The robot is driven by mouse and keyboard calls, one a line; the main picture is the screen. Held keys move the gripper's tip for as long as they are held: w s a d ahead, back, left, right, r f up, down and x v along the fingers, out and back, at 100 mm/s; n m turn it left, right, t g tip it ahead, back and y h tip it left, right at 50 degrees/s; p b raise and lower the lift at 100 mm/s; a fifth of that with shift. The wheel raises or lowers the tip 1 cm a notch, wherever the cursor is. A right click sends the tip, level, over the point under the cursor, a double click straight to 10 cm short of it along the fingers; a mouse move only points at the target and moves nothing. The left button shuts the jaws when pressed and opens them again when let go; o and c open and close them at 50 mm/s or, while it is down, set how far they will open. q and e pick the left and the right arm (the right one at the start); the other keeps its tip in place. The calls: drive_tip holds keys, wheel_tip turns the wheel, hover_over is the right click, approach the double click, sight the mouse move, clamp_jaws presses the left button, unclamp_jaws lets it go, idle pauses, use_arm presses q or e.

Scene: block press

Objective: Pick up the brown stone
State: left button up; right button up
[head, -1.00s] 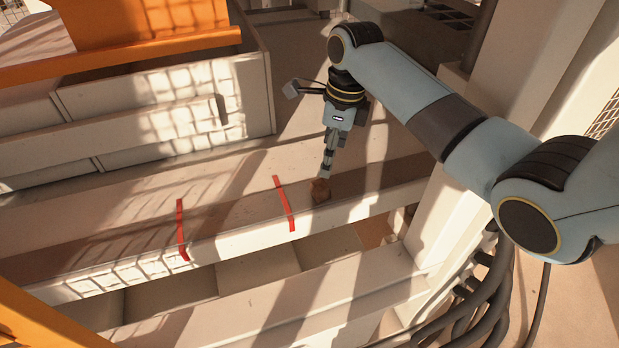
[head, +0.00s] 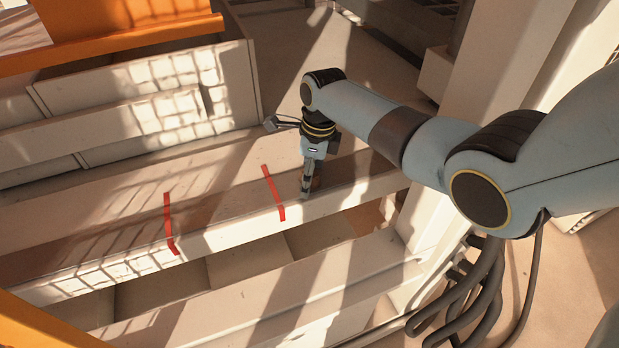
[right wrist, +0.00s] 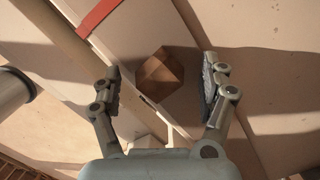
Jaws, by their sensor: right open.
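The brown stone (right wrist: 160,75) is a small angular block lying on the pale ledge in the right wrist view. It sits between and a little beyond the two open fingers of my right gripper (right wrist: 162,88), with a gap on each side. In the head view my right gripper (head: 306,192) points down at the ledge just right of the second red stripe. There the stone (head: 316,183) is mostly hidden behind the fingers. My left gripper is not in view.
Two red stripes (head: 273,192) (head: 169,224) cross the pale ledge (head: 225,205) left of the stone. Open compartments (head: 245,268) lie below its front edge. An orange beam (head: 125,42) and pale bins (head: 150,95) stand behind on the left. A pale column (head: 497,90) rises at right.

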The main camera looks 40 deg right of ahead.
drive_tip(key=shift+c, duration=0.2)
drive_tip(key=c, duration=1.2)
